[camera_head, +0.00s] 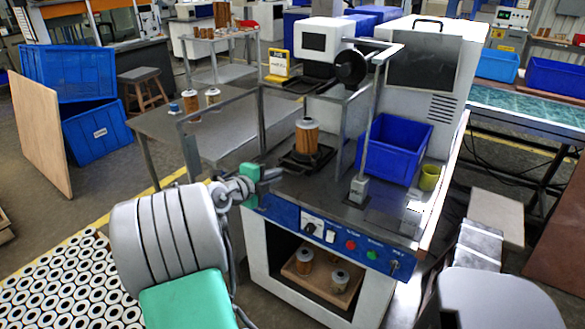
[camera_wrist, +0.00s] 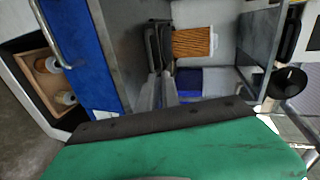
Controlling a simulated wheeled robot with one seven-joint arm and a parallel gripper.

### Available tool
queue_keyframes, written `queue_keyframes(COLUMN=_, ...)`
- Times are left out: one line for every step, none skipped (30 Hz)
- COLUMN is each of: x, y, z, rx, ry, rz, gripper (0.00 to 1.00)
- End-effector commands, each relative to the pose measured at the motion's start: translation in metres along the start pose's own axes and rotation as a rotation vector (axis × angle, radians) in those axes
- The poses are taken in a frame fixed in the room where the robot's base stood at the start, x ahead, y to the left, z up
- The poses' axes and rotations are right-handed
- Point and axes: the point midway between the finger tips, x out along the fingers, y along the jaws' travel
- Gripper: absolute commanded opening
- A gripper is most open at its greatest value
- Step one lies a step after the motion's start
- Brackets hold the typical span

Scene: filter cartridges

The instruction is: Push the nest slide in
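The nest slide (camera_head: 309,160) is a dark fixture on the machine's worktop, below the upper head. In the wrist view the nest slide (camera_wrist: 156,45) shows as a black block beside the cartridge (camera_wrist: 193,42). My gripper (camera_head: 275,174) is at the front left of the worktop, just short of the slide. In the wrist view its grey fingers (camera_wrist: 159,78) are close together, with tips near the slide's black part. I see nothing held. Whether they touch the slide cannot be told.
A metal frame (camera_head: 366,130) stands around the nest. The blue control panel (camera_head: 325,236) runs along the front, above a shelf with a tray (camera_head: 318,281) of cartridges.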

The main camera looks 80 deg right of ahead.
Motion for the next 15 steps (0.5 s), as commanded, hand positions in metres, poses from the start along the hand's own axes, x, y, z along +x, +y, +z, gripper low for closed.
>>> queue_keyframes(x=0.0, y=0.0, z=0.0, rx=0.043, ry=0.001, rz=0.0, gripper=0.02)
queue_keyframes(x=0.0, y=0.0, z=0.0, rx=0.064, ry=0.001, rz=0.0, gripper=0.0)
queue_keyframes(x=0.001, y=0.0, z=0.0, rx=0.08, ry=0.001, rz=0.0, gripper=0.0)
queue_keyframes(x=0.002, y=0.0, z=0.0, rx=0.087, ry=0.001, rz=0.0, gripper=0.0)
queue_keyframes(x=0.004, y=-0.001, z=0.0, rx=0.09, ry=0.002, rz=0.0, gripper=0.0)
queue_keyframes(x=0.008, y=-0.001, z=0.0, rx=0.09, ry=0.002, rz=0.0, gripper=0.0)
queue_keyframes(x=0.012, y=-0.001, z=-0.001, rx=0.089, ry=0.003, rz=0.0, gripper=0.0)
queue_keyframes(x=0.017, y=-0.001, z=-0.001, rx=0.088, ry=0.004, rz=0.0, gripper=0.0)
queue_keyframes(x=0.024, y=-0.001, z=-0.001, rx=0.088, ry=0.004, rz=-0.001, gripper=0.0)
queue_keyframes(x=0.03, y=-0.001, z=-0.002, rx=0.087, ry=0.005, rz=0.0, gripper=0.0)
queue_keyframes(x=0.036, y=-0.001, z=-0.002, rx=0.087, ry=0.005, rz=0.0, gripper=0.0)
queue_keyframes(x=0.045, y=-0.001, z=-0.002, rx=0.088, ry=0.005, rz=0.0, gripper=0.0)
queue_keyframes(x=0.051, y=-0.001, z=-0.002, rx=0.088, ry=0.005, rz=0.0, gripper=0.0)
queue_keyframes(x=0.058, y=-0.001, z=-0.002, rx=0.087, ry=0.005, rz=0.0, gripper=0.0)
queue_keyframes(x=0.066, y=-0.001, z=-0.002, rx=0.086, ry=0.005, rz=0.001, gripper=0.0)
